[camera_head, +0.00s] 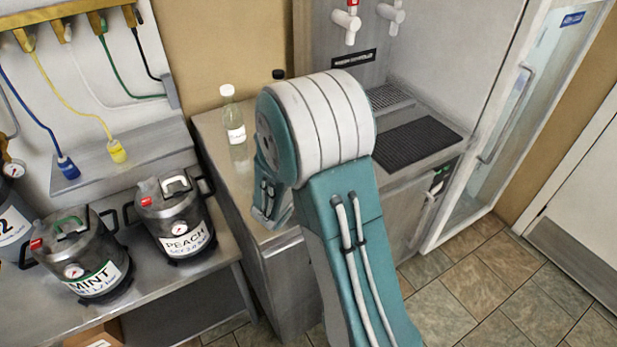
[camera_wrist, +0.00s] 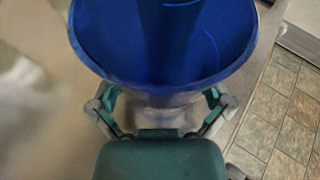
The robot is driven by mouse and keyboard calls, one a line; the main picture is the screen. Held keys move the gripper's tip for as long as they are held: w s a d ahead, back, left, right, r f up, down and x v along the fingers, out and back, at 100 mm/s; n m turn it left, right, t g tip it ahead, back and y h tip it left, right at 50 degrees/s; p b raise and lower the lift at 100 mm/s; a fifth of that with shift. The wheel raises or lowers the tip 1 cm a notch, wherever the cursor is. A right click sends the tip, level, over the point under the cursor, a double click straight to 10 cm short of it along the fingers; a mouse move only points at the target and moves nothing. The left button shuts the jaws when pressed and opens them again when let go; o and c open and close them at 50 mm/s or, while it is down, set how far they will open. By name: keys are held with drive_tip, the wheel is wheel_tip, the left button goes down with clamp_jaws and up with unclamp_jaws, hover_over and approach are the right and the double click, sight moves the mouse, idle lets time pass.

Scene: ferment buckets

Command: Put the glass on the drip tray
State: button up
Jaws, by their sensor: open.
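A blue, round, open-topped vessel, which looks like the glass (camera_wrist: 160,62), fills the upper middle of the wrist view, very close to the camera. My gripper (camera_wrist: 161,98) is open, with one finger on each side of the vessel's lower part. I cannot tell whether the fingers touch it. In the head view my arm hides the gripper and the glass. The drip tray appears to be the slotted metal grille (camera_head: 391,96) under the taps, partly hidden by my arm.
A black ribbed mat (camera_head: 417,142) lies on the counter right of my arm. A clear labelled bottle (camera_head: 233,118) stands left of it, with a dark-capped bottle (camera_head: 279,75) behind. Taps (camera_head: 347,22) hang above the grille. Kegs marked MINT (camera_head: 82,258) and PEACH (camera_head: 174,220) stand lower left.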

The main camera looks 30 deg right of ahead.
drive_tip(key=shift+w+d, duration=0.1)
drive_tip(key=shift+d, duration=0.1)
drive_tip(key=c, duration=1)
drive_tip(key=shift+o, duration=0.2)
